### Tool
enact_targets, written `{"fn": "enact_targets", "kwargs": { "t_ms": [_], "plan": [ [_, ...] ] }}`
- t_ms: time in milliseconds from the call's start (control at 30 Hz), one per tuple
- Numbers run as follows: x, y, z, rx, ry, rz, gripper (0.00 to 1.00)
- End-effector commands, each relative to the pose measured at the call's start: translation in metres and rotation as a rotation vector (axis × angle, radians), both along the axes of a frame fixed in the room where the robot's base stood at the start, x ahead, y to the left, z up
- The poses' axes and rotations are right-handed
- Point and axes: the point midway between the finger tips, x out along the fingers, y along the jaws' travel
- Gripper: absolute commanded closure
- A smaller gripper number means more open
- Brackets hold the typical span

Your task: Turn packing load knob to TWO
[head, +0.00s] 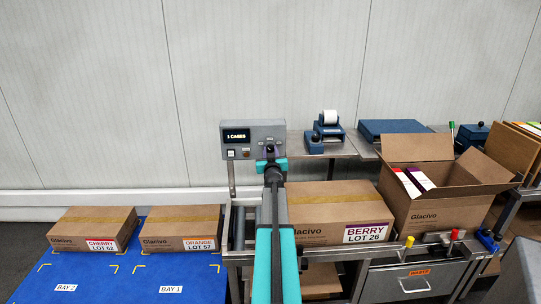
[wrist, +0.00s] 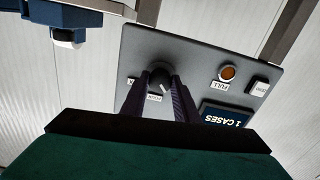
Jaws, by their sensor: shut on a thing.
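The grey control panel (head: 275,131) stands on a post at the middle of the head view, its display (head: 236,135) reading "1 CASES". In the wrist view the panel (wrist: 200,50) appears upside down, with the display (wrist: 226,115) at lower right. The dark round load knob (wrist: 160,74) is between the two dark fingers of my gripper (wrist: 158,85), which is shut on it. My gripper also shows in front of the panel in the head view (head: 270,153), where it hides most of the knob.
An orange button (wrist: 228,72) marked FULL and a light button (wrist: 258,87) are on the panel. Below are a closed BERRY LOT 26 carton (head: 330,200) and an open carton (head: 425,215). Two closed cartons lie on the blue mat (head: 120,285) at left.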

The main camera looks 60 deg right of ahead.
Motion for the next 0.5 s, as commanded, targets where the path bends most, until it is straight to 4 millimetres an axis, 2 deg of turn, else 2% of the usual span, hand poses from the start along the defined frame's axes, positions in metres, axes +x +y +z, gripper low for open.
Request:
{"fn": "enact_targets", "kwargs": {
  "t_ms": [200,500],
  "plan": [
    [0.0011,0.0020,-0.0023,-0.093,0.133,0.002,0.95],
    [0.0014,0.0023,-0.0013,-0.159,0.225,0.003,0.95]
  ]
}}
